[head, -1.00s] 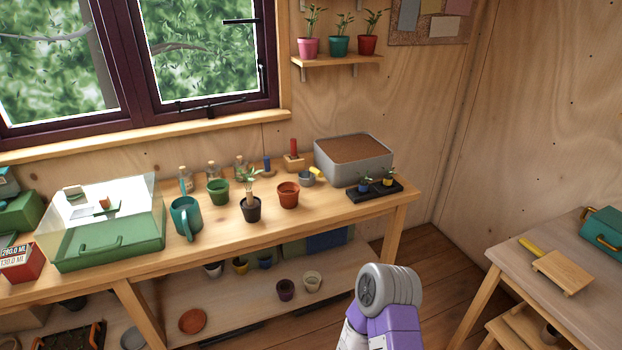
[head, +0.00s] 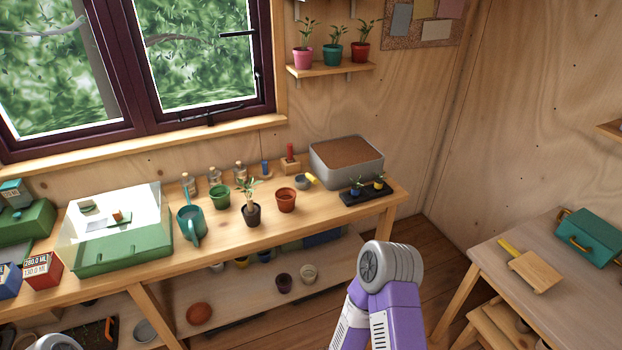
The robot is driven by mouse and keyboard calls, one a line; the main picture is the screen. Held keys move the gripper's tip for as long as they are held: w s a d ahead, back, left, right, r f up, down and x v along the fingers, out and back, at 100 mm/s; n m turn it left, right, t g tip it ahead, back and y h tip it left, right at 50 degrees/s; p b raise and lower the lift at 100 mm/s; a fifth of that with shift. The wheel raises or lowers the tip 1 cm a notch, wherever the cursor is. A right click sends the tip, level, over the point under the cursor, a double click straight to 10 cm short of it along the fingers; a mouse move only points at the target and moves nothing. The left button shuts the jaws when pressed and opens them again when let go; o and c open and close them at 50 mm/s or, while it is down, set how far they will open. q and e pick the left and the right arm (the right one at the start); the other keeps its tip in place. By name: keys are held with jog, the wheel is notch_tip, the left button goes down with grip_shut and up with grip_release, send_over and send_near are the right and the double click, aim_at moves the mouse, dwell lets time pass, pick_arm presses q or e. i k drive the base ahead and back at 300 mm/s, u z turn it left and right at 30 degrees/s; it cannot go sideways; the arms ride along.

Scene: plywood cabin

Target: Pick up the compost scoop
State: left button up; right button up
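Neither of my grippers is in view. A purple and grey link of my arm shows at the bottom centre, apart from the scoop.
A black tray (head: 367,194) with seedlings sits right of the scoop. A dark pot with a plant (head: 251,214), a teal watering can (head: 191,223) and a green propagator (head: 125,251) stand to the left. Open floor separates the bench from the right-hand table (head: 490,268).

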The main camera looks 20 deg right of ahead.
aim_at(302, 181)
jog(key=z, duration=0.5)
jog(key=k, duration=0.6)
jog(key=z, duration=0.95)
jog(key=i, duration=1.35)
jog(key=u, duration=0.95)
jog(key=i, duration=0.85)
jog(key=u, duration=0.9)
